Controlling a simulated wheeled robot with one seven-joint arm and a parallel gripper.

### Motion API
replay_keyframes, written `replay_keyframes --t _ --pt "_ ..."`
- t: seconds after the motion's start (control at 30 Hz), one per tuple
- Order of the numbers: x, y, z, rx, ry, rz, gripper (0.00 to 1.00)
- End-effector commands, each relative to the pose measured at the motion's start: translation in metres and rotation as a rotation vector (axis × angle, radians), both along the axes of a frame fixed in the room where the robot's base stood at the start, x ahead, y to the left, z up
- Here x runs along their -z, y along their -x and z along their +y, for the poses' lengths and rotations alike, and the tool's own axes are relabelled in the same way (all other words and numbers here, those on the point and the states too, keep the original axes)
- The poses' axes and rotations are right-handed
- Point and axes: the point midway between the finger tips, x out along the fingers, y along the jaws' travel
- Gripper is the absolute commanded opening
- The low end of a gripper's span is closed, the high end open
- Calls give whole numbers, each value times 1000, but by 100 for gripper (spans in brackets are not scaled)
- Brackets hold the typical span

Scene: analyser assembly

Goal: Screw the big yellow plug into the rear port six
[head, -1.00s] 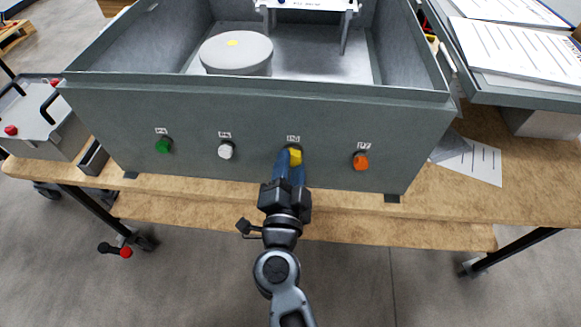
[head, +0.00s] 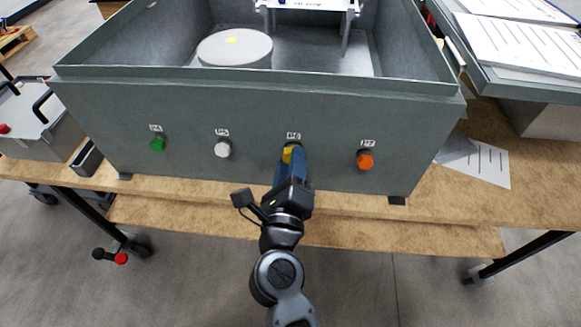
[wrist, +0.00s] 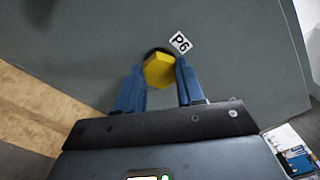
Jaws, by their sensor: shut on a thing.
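The big yellow plug (head: 288,154) sits at the port under the P6 label (head: 293,135) on the rear wall of the grey analyser housing (head: 200,110). My gripper (head: 291,165) is shut on it, its blue fingers on either side. In the wrist view the yellow plug (wrist: 158,71) shows between the fingertips (wrist: 158,82), against a dark port ring beside the P6 label (wrist: 180,42). How deep the plug sits in the port cannot be told.
A green plug (head: 157,144), a white plug (head: 223,149) and an orange plug (head: 365,161) sit in the same wall. The housing stands on a wooden bench (head: 450,212). Papers (head: 482,162) lie on the right. Inside the housing is a round grey drum (head: 235,50).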

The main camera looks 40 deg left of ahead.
Motion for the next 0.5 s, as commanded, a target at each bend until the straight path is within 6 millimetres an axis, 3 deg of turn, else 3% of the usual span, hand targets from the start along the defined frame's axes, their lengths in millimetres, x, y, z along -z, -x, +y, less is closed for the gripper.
replay_keyframes --t 0.13,0.5 --pt "0 1 1 -3 -95 57 0" --pt "0 1 1 -2 -138 84 0"
